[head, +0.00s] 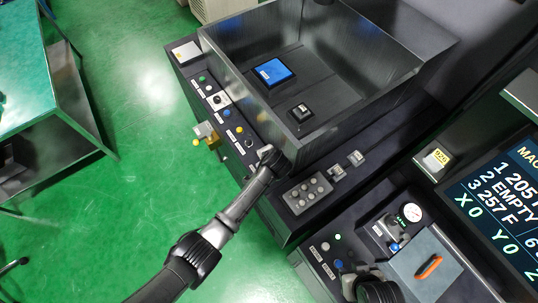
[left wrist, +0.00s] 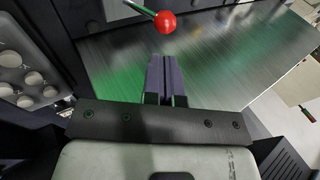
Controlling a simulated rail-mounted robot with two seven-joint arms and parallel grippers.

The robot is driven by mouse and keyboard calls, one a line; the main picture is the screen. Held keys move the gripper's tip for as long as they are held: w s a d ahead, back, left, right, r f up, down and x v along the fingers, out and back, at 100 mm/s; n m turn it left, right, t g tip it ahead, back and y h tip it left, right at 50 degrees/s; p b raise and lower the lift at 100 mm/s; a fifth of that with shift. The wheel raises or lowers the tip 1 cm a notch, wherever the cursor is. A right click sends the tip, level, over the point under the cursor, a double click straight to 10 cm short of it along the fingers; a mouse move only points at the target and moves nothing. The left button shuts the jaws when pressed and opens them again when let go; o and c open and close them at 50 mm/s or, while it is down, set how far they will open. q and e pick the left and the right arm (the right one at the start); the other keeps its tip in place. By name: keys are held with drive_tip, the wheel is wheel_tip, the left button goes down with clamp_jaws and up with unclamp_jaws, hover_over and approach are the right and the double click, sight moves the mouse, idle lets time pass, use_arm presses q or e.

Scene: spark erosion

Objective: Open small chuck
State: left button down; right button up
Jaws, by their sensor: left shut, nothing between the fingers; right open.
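In the head view, a small dark block with a light top (head: 300,112) sits in the metal tank; I cannot tell for sure whether it is the small chuck. A larger blue-topped block (head: 273,71) stands behind it. My left gripper (head: 270,156) is beside the tank's near corner, above the control ledge. In the left wrist view its fingers (left wrist: 166,60) are shut and empty. A red ball knob (left wrist: 166,22) on a thin rod shows just beyond the fingertips; contact is unclear. My right gripper (head: 352,273) is open at the bottom edge, mostly cut off.
The tank's metal wall (head: 238,92) rises beside the ledge. A grey button pad (head: 306,193) lies right of my left gripper.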

use_arm(q)
drive_tip(key=v, duration=0.6)
drive_tip(key=shift+r, duration=0.4)
idle(0.4)
